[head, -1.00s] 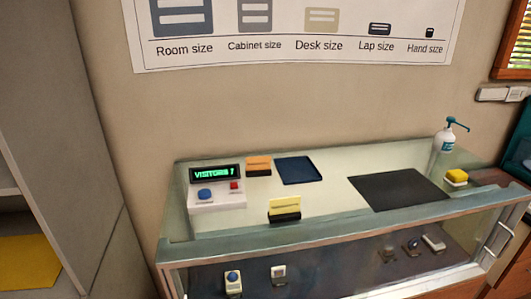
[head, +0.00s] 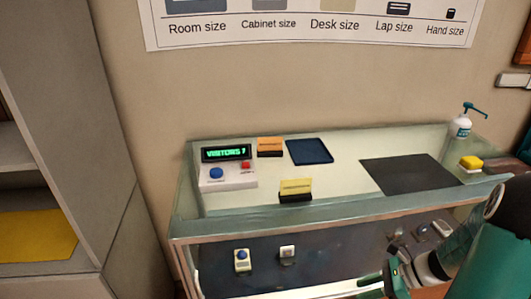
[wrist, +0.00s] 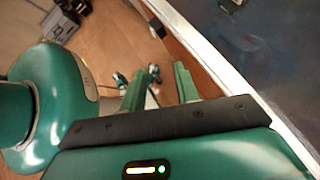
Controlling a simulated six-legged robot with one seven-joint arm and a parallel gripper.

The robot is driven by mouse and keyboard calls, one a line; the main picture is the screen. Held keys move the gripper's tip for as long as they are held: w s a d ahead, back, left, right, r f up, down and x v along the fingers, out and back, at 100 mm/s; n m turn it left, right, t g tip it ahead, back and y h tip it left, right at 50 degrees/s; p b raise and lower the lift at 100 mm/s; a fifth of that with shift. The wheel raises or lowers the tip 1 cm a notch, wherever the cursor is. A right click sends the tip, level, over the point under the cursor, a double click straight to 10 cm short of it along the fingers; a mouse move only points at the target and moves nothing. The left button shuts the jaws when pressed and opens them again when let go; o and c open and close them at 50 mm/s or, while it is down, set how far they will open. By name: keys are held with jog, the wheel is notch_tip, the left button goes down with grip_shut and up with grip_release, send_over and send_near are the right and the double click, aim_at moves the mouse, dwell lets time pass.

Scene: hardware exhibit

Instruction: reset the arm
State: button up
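My arm is in the lower right of the head view, in front of the glass display case (head: 300,222). My gripper (head: 380,284) is low there, at the front of the case, with nothing visible in it. In the wrist view my gripper (wrist: 160,84) shows two green fingers spread apart, with empty space between them. The wrist view looks down past the case's metal edge (wrist: 205,50) to a wooden floor (wrist: 115,30). I cannot tell whether the arm touches the case.
A cabinet (head: 60,130) stands at left.

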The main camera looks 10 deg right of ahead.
jog(key=s+a+r+n+t+h, duration=0.1)
jog(key=s+a+r+n+h, duration=0.2)
jog(key=a+r+n, duration=0.5)
jog(key=s+a+r+n+t+h, duration=0.1)
jog(key=s+a+r+n+h, duration=0.3)
jog(key=r+n, duration=1.1)
jog(key=a+r+h, duration=0.1)
jog(key=a+h, duration=0.1)
jog(key=a, duration=0.2)
jog(key=shift+a+n+t+h, duration=0.3)
